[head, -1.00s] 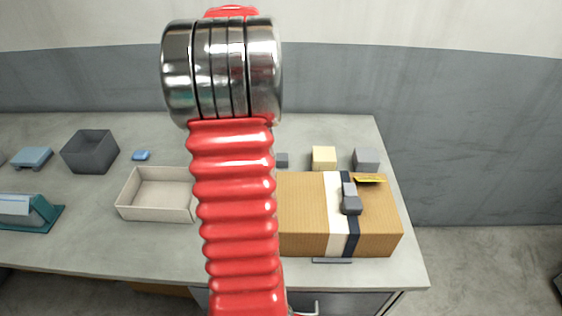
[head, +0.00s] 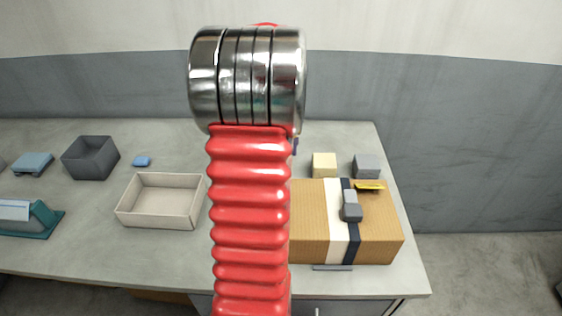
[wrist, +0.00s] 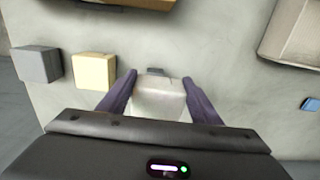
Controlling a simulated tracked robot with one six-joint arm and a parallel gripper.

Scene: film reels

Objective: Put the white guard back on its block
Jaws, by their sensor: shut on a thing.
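In the wrist view my gripper (wrist: 160,92) is shut on the white guard (wrist: 160,100), a pale boxy piece between the two dark purple fingers. A small dark bit (wrist: 155,71) shows at the guard's far edge; it may be part of a block, mostly hidden by the guard. I cannot tell whether the guard touches it. In the head view my red arm and its metal joint hide the gripper and the guard.
Beside the gripper stand a cream block (wrist: 94,71) and a grey block (wrist: 38,64). In the head view a taped cardboard box (head: 310,225) lies in front of them. A beige tray (head: 160,222), a dark bin (head: 90,158) and a small blue piece (head: 142,161) are to the left.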

